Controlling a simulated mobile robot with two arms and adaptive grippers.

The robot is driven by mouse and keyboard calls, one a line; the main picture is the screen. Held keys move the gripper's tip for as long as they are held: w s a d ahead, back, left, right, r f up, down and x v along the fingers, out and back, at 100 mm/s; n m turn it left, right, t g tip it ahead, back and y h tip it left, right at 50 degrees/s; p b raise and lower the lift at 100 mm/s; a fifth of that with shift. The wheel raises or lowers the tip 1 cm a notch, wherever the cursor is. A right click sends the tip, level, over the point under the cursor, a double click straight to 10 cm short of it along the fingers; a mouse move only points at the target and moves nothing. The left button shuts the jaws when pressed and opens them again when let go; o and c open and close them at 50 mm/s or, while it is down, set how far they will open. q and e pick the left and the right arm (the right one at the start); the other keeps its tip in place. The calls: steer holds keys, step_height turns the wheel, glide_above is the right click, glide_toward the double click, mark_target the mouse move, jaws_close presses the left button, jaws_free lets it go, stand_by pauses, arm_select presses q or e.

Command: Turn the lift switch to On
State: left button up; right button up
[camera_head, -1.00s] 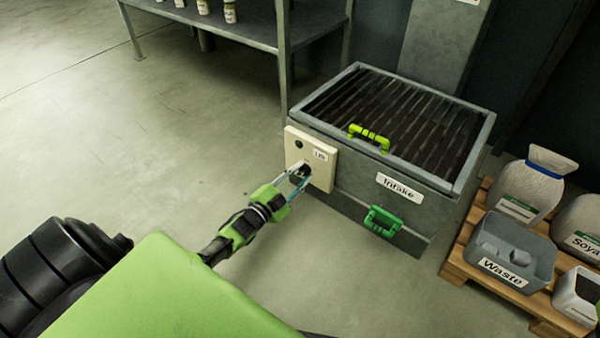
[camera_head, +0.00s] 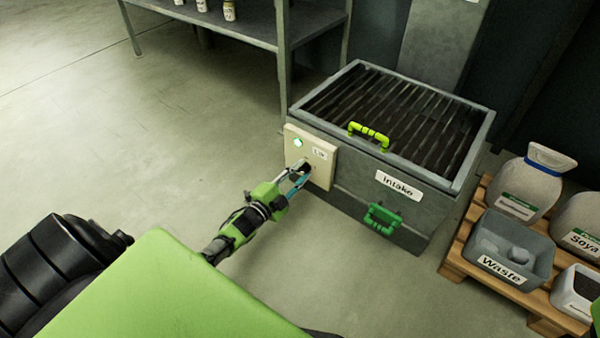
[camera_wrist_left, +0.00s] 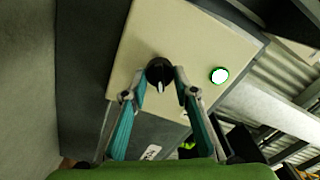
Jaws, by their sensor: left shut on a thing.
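The lift switch is a black knob (camera_wrist_left: 159,73) with a pale pointer, on a cream panel (camera_head: 320,180) on the left side of the grey intake box (camera_head: 354,195). A round lamp (camera_head: 298,142) on the panel glows whitish green; it also shows lit in the left wrist view (camera_wrist_left: 219,75). My left gripper (camera_head: 300,170) is at the panel, its two fingers either side of the knob and shut on it. In the left wrist view the left gripper (camera_wrist_left: 160,82) covers the knob's sides. My right gripper is not in view.
The intake has a slatted grate, a yellow-green handle (camera_head: 369,135) and a green handle (camera_head: 382,218). At right a wooden pallet (camera_head: 456,262) holds sacks and a grey Waste bin (camera_head: 545,262). A metal shelf (camera_head: 262,30) stands behind. The floor at left is clear.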

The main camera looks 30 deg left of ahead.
arm_select(q)
steer(key=o, duration=1.1)
steer(key=s, duration=1.2)
steer(key=shift+a, duration=0.45)
